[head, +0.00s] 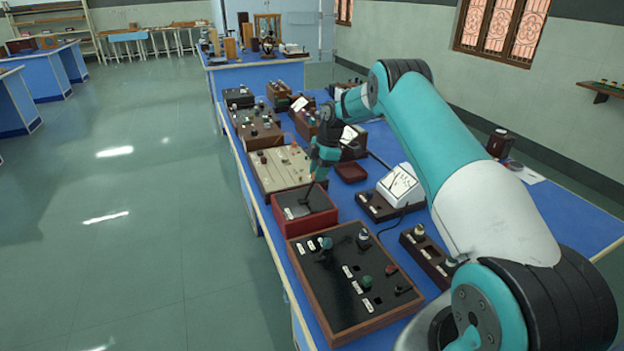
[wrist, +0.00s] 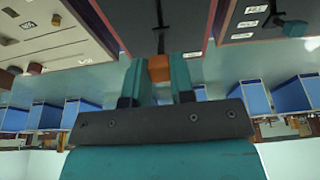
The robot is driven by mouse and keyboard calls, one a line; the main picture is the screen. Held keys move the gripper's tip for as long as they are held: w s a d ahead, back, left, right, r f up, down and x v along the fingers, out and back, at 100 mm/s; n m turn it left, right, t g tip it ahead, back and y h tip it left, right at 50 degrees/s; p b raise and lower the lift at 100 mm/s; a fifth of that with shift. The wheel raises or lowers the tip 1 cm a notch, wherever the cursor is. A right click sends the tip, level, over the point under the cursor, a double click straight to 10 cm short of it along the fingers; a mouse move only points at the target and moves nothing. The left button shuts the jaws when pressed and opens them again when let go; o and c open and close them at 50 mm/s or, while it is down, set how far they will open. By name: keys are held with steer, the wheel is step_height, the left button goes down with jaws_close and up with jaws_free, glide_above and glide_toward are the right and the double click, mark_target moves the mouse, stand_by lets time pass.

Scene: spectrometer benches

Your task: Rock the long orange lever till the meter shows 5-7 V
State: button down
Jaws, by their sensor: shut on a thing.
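My gripper (head: 322,168) is above the red box (head: 308,227) with a dark top. In the wrist view my gripper (wrist: 157,80) is shut on the orange end of the lever (wrist: 159,68), with a finger on each side. The lever's thin dark shaft (head: 307,193) runs from the box's top up to my gripper, leaning to the right in the head view. The orange end is hidden by my gripper there. The meter (head: 401,184) with a white face stands right of the red box; its needle reading is too small to tell.
A wooden-framed black panel (head: 350,310) with knobs lies in front of the red box. A beige panel (head: 275,176) lies behind it. A small dark red tray (head: 351,172) sits to the right. The blue bench (head: 585,215) has free room at its right side.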

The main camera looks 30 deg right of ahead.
steer(key=shift+s+d+f, duration=0.15)
steer(key=shift+d+f, duration=0.2)
steer(key=shift+d, duration=0.1)
steer(key=c, duration=1)
jaws_free()
steer(key=shift+o, duration=0.2)
steer(key=shift+r+b, duration=0.2)
steer(key=shift+b, duration=0.1)
steer(key=w+p+v, duration=0.1)
steer(key=p+v, duration=0.5)
steer(key=v, duration=1.1)
steer(key=shift+s+p, duration=0.3)
steer(key=shift+s, duration=0.15)
